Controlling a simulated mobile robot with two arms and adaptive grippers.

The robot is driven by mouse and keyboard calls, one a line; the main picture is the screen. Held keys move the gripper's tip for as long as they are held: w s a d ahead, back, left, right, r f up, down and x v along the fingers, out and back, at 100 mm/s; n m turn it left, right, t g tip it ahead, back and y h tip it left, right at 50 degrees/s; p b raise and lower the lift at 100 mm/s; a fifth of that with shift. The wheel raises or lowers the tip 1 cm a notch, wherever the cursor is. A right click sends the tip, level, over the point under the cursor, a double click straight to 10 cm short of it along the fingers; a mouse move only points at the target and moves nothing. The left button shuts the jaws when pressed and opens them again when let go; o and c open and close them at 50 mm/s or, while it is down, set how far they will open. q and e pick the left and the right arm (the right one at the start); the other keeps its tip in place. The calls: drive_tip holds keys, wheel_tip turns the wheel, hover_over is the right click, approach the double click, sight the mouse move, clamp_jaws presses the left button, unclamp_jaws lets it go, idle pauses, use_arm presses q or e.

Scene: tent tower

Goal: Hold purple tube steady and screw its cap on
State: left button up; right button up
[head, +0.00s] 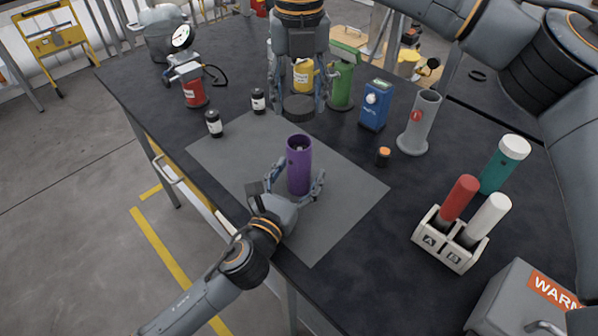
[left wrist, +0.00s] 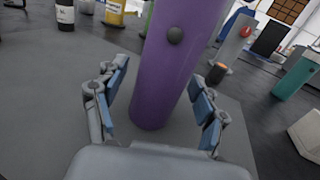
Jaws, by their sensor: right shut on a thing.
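The purple tube (head: 299,172) stands upright on the grey mat, its open top facing up. It also fills the middle of the left wrist view (left wrist: 168,75), where a small dark knob shows on its side. My left gripper (head: 297,186) is low at the tube, one finger on each side. The left wrist view shows gaps between the tube and the fingers, so it is open around the tube. My right gripper (head: 299,98) points down above and behind the tube, shut on a dark round cap (head: 299,107). The cap is apart from the tube.
A blue box (head: 375,105), a grey cylinder (head: 419,122) and a small orange-topped item (head: 383,156) are to the right. A white rack (head: 450,238) holds red and white tubes. The mat (head: 340,205) is clear around the tube.

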sight(299, 121)
use_arm(q)
clamp_jaws()
use_arm(e)
drive_tip(key=shift+f, duration=2.5)
drive_tip(key=shift+f, duration=0.85)
drive_tip(key=shift+f, duration=0.6)
